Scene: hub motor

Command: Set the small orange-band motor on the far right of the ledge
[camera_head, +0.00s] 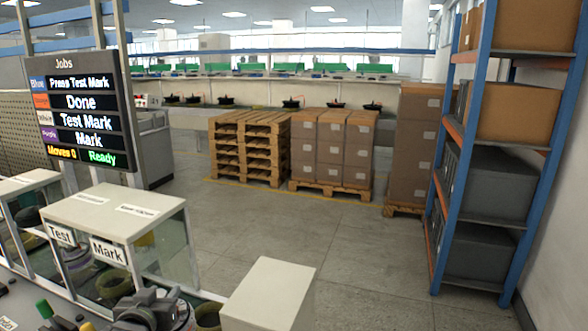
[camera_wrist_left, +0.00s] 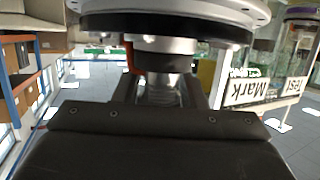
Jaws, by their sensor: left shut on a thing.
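My left gripper (camera_head: 150,312) is at the bottom of the head view, in front of the Mark booth. In the left wrist view its two dark fingers (camera_wrist_left: 162,92) are shut on the silver stem of a motor (camera_wrist_left: 160,68). The motor has a wide silver disc with a black rim. A small orange patch shows beside the stem; I cannot tell if it is the motor's band. In the head view the gripper mostly hides the motor. My right gripper is not in view. I cannot make out the ledge for certain.
Glass-sided booths labelled Test (camera_head: 62,235) and Mark (camera_head: 108,251) stand at the left. A jobs board (camera_head: 80,110) reads Done on its orange row. A plain white block (camera_head: 268,295) is at bottom centre. Pallets (camera_head: 248,148) and a blue rack (camera_head: 470,150) stand beyond open floor.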

